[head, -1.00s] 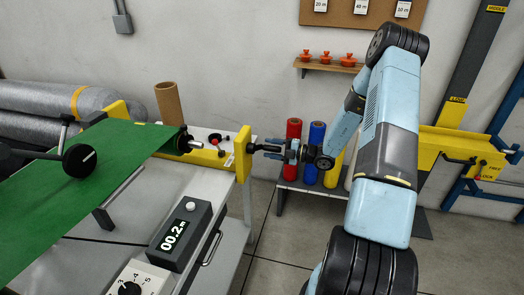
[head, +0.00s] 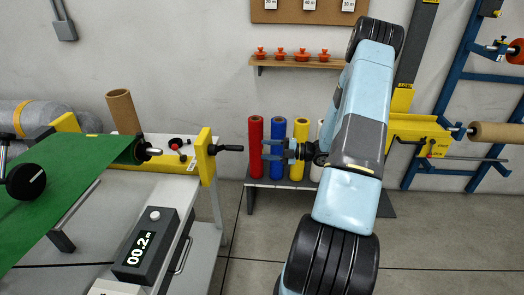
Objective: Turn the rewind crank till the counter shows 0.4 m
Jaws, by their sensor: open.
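The rewind crank has a black handle (head: 228,148) that sticks out to the right from the yellow end plate (head: 206,157) of the machine. The green web (head: 75,190) runs up to the roller beside that plate. The counter (head: 146,243) on the bench reads 00.2 m. My gripper (head: 267,150) is open and empty, to the right of the crank handle, with a gap between its fingertips and the handle's end. The fingers point left toward the handle.
Red (head: 256,147), blue (head: 278,147) and yellow (head: 300,149) rolls stand on a low shelf behind my gripper. A wooden shelf (head: 296,63) with orange knobs hangs above. A brown core (head: 123,111) stands on the bench.

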